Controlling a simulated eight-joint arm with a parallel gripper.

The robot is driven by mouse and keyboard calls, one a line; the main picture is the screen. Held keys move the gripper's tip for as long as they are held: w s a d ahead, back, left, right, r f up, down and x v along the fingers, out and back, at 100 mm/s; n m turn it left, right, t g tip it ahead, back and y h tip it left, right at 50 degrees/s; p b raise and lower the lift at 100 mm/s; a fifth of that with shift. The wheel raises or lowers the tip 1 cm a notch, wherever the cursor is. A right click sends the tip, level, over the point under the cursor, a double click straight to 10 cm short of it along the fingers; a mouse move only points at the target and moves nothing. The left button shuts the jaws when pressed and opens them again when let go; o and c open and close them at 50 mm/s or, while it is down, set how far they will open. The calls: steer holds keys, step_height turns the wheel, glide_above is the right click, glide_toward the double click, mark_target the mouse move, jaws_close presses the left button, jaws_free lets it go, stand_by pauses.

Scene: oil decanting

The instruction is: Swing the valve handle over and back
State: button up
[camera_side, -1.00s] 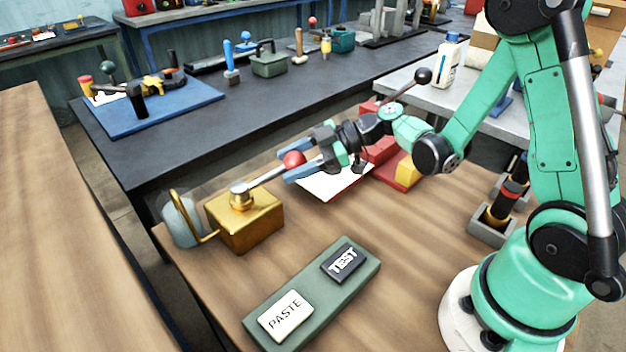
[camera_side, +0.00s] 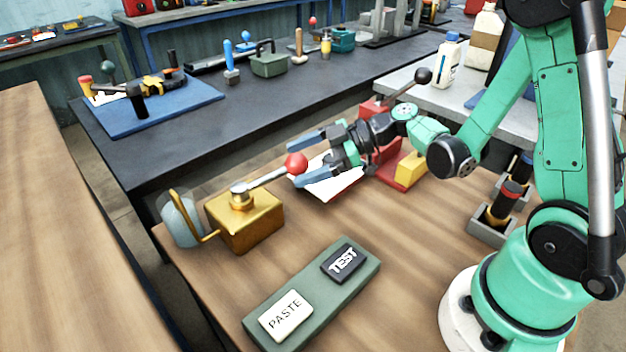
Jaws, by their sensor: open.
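The valve is a brass block (camera_side: 245,225) with a round brass cap on top and a bent brass spout on its left side. It stands near the table's left edge. Its handle is a silver rod (camera_side: 268,178) that points right and slightly up, ending in a red ball (camera_side: 296,163). My gripper (camera_side: 298,164) is open, with blue finger pads on the far and near sides of the ball. The ball sits at the fingertips' ends; I cannot tell whether either pad touches it.
A glass vessel (camera_side: 181,220) stands under the spout. A green board (camera_side: 330,301) with PASTE and TEST plates lies in front. Grey holders (camera_side: 490,232) stand at right.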

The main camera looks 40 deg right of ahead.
steer(key=v, duration=0.4)
steer(key=shift+s, duration=0.1)
steer(key=shift+r, duration=0.15)
steer(key=c, duration=0.5)
step_height(320, 180, up, 3)
steer(key=shift+f, duration=0.25)
steer(key=c, duration=0.7)
step_height(320, 180, up, 13)
steer(key=shift+f, duration=0.25)
jaws_close()
steer(key=w+a+m+g+h, duration=0.5)
steer(key=w+m+h, duration=0.1)
steer(key=m+h, duration=0.4)
step_height(320, 180, down, 15)
steer(key=shift+d, duration=0.2)
